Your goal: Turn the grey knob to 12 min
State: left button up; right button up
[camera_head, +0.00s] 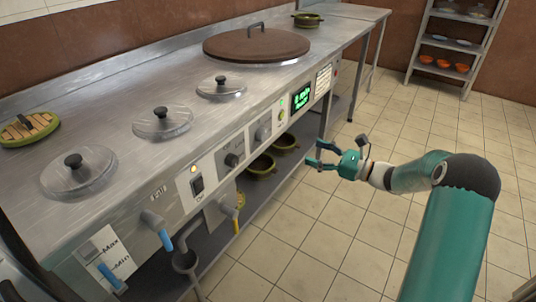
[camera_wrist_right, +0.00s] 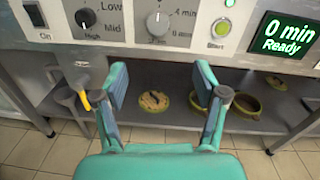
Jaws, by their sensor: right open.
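The grey knob (camera_wrist_right: 158,23) sits on the front panel between the dark Low/Mid/High knob (camera_wrist_right: 86,18) and the green start button (camera_wrist_right: 221,28). It also shows in the head view (camera_head: 263,132). Its white pointer mark points roughly up. The green display (camera_wrist_right: 283,34) reads "0 min Ready". My right gripper (camera_head: 322,156) is open and empty, in front of the panel and apart from it. In the right wrist view its two fingers (camera_wrist_right: 161,85) are spread below the grey knob. My left gripper is not in view.
Lidded wells and a large brown lid (camera_head: 257,44) are on the steel counter. Pots stand on the lower shelf (camera_wrist_right: 180,116).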

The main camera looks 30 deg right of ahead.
jog(key=n, duration=0.1)
pick_arm(q)
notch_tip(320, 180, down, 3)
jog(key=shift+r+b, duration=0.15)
jog(key=shift+b, duration=0.9)
pick_arm(e)
send_near(266, 136)
jog(key=x, duration=0.9)
jog(key=shift+w+a, duration=0.1)
jog(key=shift+w, duration=0.1)
jog(key=c, duration=1.1)
